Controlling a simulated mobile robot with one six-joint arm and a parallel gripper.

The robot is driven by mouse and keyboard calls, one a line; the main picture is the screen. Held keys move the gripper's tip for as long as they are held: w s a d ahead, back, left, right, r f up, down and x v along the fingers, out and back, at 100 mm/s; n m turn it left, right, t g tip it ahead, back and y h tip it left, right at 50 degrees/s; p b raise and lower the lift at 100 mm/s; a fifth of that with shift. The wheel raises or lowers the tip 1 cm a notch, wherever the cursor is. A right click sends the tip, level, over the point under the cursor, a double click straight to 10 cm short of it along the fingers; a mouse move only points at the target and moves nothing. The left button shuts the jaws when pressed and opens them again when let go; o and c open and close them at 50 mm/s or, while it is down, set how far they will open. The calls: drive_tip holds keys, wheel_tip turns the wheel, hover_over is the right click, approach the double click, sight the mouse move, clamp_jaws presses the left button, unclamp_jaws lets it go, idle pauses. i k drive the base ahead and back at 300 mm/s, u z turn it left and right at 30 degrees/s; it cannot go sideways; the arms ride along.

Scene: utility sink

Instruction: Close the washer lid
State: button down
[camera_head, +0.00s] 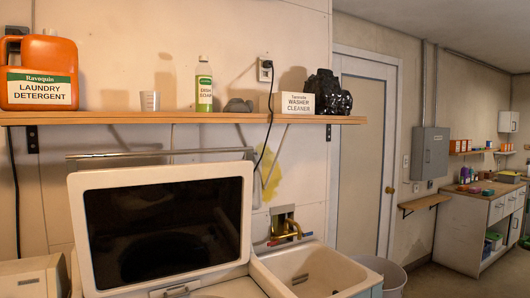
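The washer lid (165,225) stands raised and open, tilted back a little. It has a white frame around a dark glossy panel, with a latch piece at the middle of its lower edge. The washer body (235,288) shows only in part at the bottom of the view, with a bit of its opening at the lower edge. My gripper is not in view, so its state is hidden.
A wooden shelf (180,117) above the lid holds a detergent jug (40,75), a soap bottle (204,85), a cleaner box (297,103) and a black bag (328,93). A utility sink (310,270) stands right of the washer. Open floor lies further right.

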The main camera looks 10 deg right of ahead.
sight(134, 227)
drive_tip(key=z, duration=1.95)
drive_tip(key=i, duration=2.4)
drive_tip(key=u, duration=2.9)
drive_tip(key=i, duration=1)
drive_tip(key=z, duration=0.15)
